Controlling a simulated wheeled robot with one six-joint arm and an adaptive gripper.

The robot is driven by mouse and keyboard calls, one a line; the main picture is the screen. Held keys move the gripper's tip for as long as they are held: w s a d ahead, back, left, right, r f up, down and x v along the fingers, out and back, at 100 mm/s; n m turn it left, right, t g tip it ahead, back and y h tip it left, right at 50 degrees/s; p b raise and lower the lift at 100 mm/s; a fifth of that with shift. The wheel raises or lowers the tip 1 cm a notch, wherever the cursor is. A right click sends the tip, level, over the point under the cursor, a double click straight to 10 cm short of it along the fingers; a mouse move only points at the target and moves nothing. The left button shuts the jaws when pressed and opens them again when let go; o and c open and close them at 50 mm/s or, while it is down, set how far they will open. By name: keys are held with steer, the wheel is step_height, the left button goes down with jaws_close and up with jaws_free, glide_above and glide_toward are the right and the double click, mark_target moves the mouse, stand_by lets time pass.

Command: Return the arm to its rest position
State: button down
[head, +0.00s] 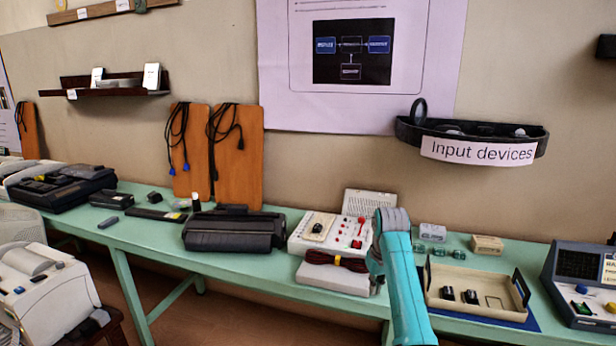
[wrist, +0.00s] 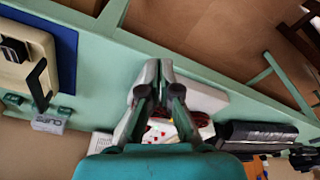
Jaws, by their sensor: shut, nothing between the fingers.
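My gripper (wrist: 158,72) shows in the wrist view with its two fingers together and nothing between them. It hangs over the green table (wrist: 103,70), in front of a white device with red parts. In the head view my teal arm (head: 402,285) rises from the bottom edge, right of the middle. Its upper end is beside the white device (head: 330,232) with red knobs. The gripper itself is hidden behind the arm in the head view. Whether it touches anything below cannot be told.
A beige open tray (head: 478,308) with small dark parts lies right of my arm on a blue mat (head: 528,322). A cable bundle (head: 336,261) lies on a pale box at left. A black printer (head: 233,230) stands farther left. A shelf labelled "Input devices" (head: 476,151) hangs above.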

steer(key=s+f+t, duration=0.2)
steer(key=s+f, duration=0.3)
steer(key=f, duration=0.6)
steer(key=s+f+t, duration=0.1)
steer(key=s+f, duration=0.4)
steer(key=f, duration=0.7)
steer(key=s+f+t, duration=0.1)
steer(key=s+f, duration=0.2)
steer(key=s, duration=0.4)
steer(key=s+f+m+t, duration=0.1)
steer(key=s+f, duration=0.3)
steer(key=s, duration=0.3)
steer(key=s+f+t, duration=0.1)
steer(key=s+f, duration=0.2)
steer(key=s, duration=0.4)
steer(key=s+r+m+t, duration=0.15)
steer(key=s+r, duration=0.25)
steer(key=s, duration=0.7)
steer(key=s+r+n+t, duration=0.1)
steer(key=s+r+t, duration=0.15)
steer(key=s, duration=0.85)
steer(key=s+r+t, duration=0.1)
steer(key=s+r, duration=0.5)
steer(key=r, duration=0.4)
steer(key=s+r+t, duration=0.2)
steer(key=s+r, duration=0.5)
steer(key=r, duration=0.3)
steer(key=shift+s+m, duration=0.25)
steer(key=shift+m, duration=0.2)
